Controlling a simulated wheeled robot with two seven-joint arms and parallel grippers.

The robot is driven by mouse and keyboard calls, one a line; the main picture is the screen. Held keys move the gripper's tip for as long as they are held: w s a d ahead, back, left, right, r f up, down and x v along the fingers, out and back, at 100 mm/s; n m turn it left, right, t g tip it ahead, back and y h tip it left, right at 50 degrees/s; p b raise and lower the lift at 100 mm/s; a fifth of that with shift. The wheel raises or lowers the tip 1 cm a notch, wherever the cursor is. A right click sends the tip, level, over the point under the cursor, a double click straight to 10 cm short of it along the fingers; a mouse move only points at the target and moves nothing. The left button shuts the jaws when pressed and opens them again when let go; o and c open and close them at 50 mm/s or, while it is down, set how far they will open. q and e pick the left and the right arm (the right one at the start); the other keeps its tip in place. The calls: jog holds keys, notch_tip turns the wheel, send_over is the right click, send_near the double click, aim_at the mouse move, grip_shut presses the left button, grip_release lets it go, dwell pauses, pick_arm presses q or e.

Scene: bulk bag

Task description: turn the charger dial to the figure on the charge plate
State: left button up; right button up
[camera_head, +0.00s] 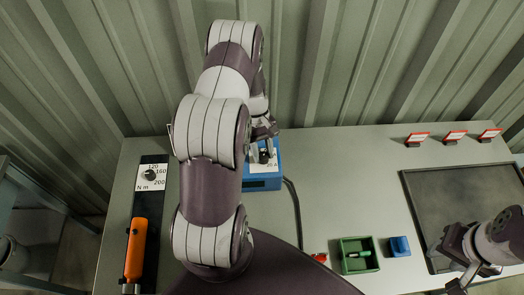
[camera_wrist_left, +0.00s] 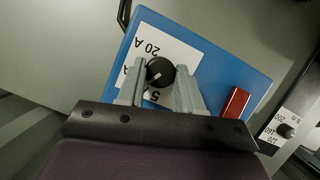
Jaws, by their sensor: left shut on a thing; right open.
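The blue charger (camera_head: 262,183) stands on the bench, partly hidden by my left arm. In the left wrist view, the charger (camera_wrist_left: 222,73) has a white scale plate (camera_wrist_left: 180,48) with "20 A" and a partly covered "5" legible, and a red switch (camera_wrist_left: 235,103). Its black dial (camera_wrist_left: 160,71) carries a white pointer mark directed to the lower left of that view. My left gripper (camera_wrist_left: 159,88) is shut on the dial, a finger at each side; it also shows in the head view (camera_head: 263,140). My right gripper (camera_head: 455,265) is open and empty at the lower right. I cannot make out a charge plate figure.
An orange-handled tool (camera_head: 136,248) lies at left below an N m scale (camera_head: 151,176). A green bin (camera_head: 345,265), blue block (camera_head: 399,246) and red item (camera_head: 320,257) sit near the front. A dark tray (camera_head: 425,185) lies right; red-and-white cards (camera_head: 417,138) stand behind it.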

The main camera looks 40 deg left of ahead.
dwell(0.3)
pick_arm(q)
jog(key=o, duration=1)
jog(key=shift+d+r, duration=0.1)
